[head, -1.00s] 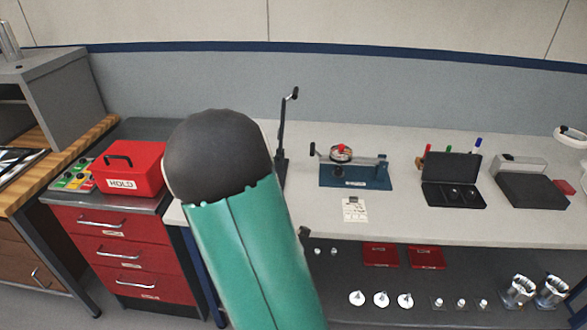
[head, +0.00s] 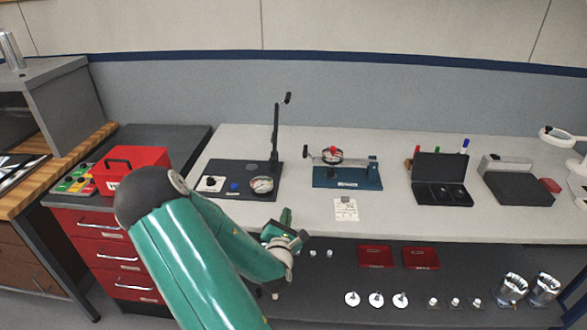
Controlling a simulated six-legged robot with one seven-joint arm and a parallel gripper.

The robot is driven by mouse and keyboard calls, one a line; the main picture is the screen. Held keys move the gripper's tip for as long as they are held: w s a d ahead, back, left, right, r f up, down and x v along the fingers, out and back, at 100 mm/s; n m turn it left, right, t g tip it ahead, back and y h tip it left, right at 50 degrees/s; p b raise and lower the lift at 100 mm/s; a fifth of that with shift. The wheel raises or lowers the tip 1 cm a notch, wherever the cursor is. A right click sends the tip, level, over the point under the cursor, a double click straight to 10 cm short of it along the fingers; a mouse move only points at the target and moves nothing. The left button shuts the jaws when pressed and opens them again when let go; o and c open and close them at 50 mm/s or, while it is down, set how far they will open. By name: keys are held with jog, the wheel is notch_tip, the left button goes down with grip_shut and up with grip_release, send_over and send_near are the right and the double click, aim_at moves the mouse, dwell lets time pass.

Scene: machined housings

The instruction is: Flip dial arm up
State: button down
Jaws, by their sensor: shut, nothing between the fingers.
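A black gauge stand has a flat base plate (head: 222,190), an upright post (head: 275,135) and a short arm with a dark knob (head: 287,98) at the top. A round dial (head: 261,185) lies low on its right side. To the right, a blue fixture (head: 347,178) carries a round dial with a red top (head: 331,154) and a level bar with a dark-knobbed end at the left. I cannot tell which part is the dial arm. My gripper (head: 301,236) is at the table's front edge, in front of both and apart from them. It is shut and empty; its fingertips are hard to make out.
A red box (head: 131,169) stands on the drawer cabinet at left. An open black case (head: 440,180) and a grey-black block (head: 515,183) stand to the right. A paper card (head: 346,209) lies before the blue fixture. Red trays (head: 376,256) and metal parts sit on the shelf below.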

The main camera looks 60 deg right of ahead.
jog(key=x, duration=1.9)
jog(key=shift+w+d, duration=0.1)
jog(key=shift+d, duration=0.15)
jog(key=shift+s+d+r, duration=0.25)
jog(key=shift+d+r, duration=0.25)
jog(key=shift+r, duration=0.3)
jog(key=shift+s+d+r, duration=0.3)
jog(key=shift+d+r, duration=0.25)
jog(key=shift+r, duration=0.2)
jog(key=shift+s, duration=0.1)
jog(key=shift+r, duration=0.15)
